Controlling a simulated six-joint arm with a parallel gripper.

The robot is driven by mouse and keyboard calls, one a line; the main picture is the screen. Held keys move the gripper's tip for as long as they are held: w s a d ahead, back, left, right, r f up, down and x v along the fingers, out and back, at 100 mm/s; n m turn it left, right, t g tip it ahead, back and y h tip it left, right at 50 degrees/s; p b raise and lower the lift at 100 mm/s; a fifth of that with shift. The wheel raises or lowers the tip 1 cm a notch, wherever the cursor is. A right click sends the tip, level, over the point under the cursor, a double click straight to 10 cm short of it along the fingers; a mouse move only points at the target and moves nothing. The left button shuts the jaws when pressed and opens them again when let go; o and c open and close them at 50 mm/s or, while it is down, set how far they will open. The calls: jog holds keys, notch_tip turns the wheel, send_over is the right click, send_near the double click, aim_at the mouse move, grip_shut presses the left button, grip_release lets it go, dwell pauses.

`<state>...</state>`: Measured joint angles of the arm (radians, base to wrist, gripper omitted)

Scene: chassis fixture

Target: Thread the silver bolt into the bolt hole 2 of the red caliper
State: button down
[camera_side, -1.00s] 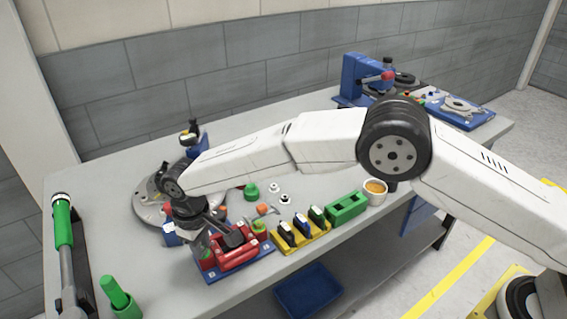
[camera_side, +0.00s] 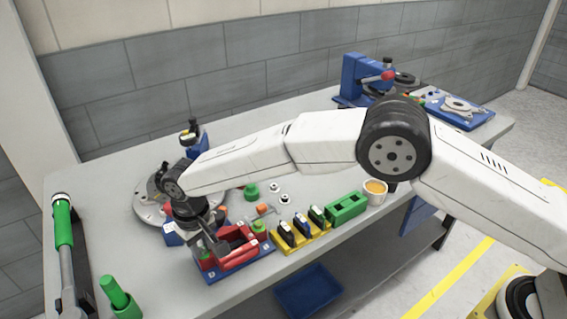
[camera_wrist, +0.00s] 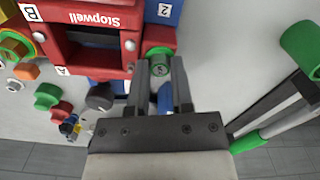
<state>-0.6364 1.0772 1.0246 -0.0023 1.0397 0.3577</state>
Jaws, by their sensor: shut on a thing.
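The red caliper (camera_side: 236,247) sits on a blue fixture near the table's front edge. In the wrist view its "Stopwell" face (camera_wrist: 82,36) fills the upper left, with a "2" label (camera_wrist: 165,11) at its right corner. My gripper (camera_wrist: 161,76) is shut at this corner, its fingers either side of a round grey end inside a green ring; I take the grey end to be the silver bolt (camera_wrist: 160,69). Its shank and the hole are hidden, so I cannot tell how deep it sits. In the side view my gripper (camera_side: 213,243) is beside the caliper's left end.
A yellow rack (camera_side: 305,243) with several dark items and a green block (camera_side: 347,208) stand to the right. A round metal disc (camera_side: 148,207) lies behind my wrist.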

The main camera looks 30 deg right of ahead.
jog(key=shift+s+f, duration=0.15)
jog(key=shift+f, duration=0.15)
jog(key=shift+m, duration=2)
jog(key=shift+c, duration=2.1)
grip_release()
jog(key=shift+r, duration=0.1)
jog(key=shift+r, duration=0.15)
jog(key=shift+r, duration=4)
